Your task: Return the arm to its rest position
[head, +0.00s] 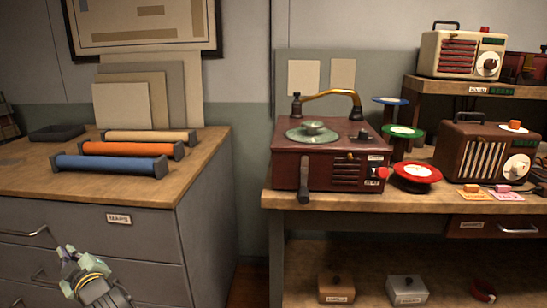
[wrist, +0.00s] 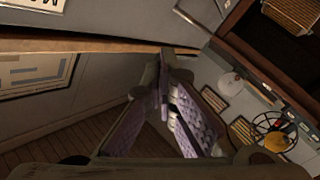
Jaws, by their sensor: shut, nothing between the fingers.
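My gripper (head: 68,255) shows at the lower left of the head view, in front of the grey drawer cabinet (head: 205,225). It is apart from the things on the cabinet top. In the wrist view my gripper (wrist: 165,88) fills the middle, its fingers together and nothing held between them. Most of my arm is out of the head view.
Blue (head: 110,163), orange (head: 125,149) and cream rolls lie on the cabinet. A record player (head: 328,160), spools and a brown radio (head: 485,150) stand on the bench (head: 330,201). Small boxes sit on its lower shelf. A gap separates cabinet and bench.

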